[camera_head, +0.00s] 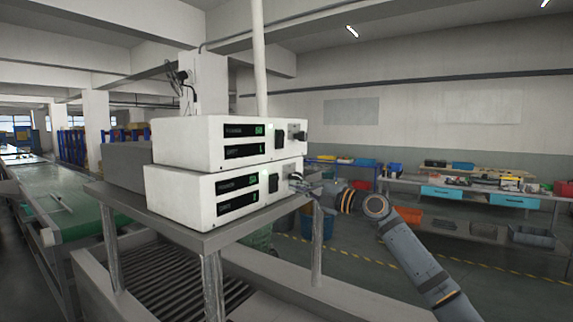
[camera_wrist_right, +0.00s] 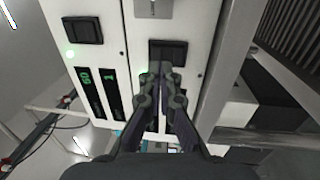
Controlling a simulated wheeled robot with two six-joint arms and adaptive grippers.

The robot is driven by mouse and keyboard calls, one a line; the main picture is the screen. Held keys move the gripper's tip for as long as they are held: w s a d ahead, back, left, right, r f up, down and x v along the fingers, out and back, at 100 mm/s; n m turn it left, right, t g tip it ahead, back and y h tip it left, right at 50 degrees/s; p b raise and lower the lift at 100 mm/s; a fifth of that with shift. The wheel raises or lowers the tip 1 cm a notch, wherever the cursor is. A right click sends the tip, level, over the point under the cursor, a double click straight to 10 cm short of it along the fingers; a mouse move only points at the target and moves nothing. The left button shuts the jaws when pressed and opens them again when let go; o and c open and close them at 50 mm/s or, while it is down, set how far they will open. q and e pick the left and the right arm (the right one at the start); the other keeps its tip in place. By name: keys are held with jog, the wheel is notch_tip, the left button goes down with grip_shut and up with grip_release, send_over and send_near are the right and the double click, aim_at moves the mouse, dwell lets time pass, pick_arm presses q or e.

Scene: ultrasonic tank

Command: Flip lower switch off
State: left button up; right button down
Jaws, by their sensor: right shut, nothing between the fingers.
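Two white control boxes are stacked on a metal stand. The lower box (camera_head: 190,199) has two dark displays with green digits and a black lower switch (camera_head: 273,183) near its right end. In the right wrist view, the lower switch (camera_wrist_right: 167,50) is on the panel nearer the stand. My right gripper (camera_head: 294,179) is just right of the lower switch in the head view. In the wrist view its shut, empty fingertips (camera_wrist_right: 160,70) are at the lower switch's edge; I cannot tell whether they touch. My left gripper is not in view.
The upper box (camera_head: 190,140) has its own black switch (camera_head: 279,139), also in the wrist view (camera_wrist_right: 82,30), close to the lower one. The metal stand's top (camera_head: 220,237) lies below the boxes. Workbenches with bins stand at the right. The floor between is open.

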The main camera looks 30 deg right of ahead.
aim_at(277, 180)
jog(key=p+x, duration=0.3)
jog(key=shift+w+a+r, duration=0.15)
jog(key=shift+w+r, duration=0.05)
jog(key=shift+r, duration=0.05)
jog(key=shift+w+a+f, duration=0.1)
jog(key=shift+w+a, duration=0.05)
jog(key=shift+w, duration=0.15)
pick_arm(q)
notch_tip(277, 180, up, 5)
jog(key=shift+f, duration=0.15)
pick_arm(e)
jog(key=shift+f, duration=0.1)
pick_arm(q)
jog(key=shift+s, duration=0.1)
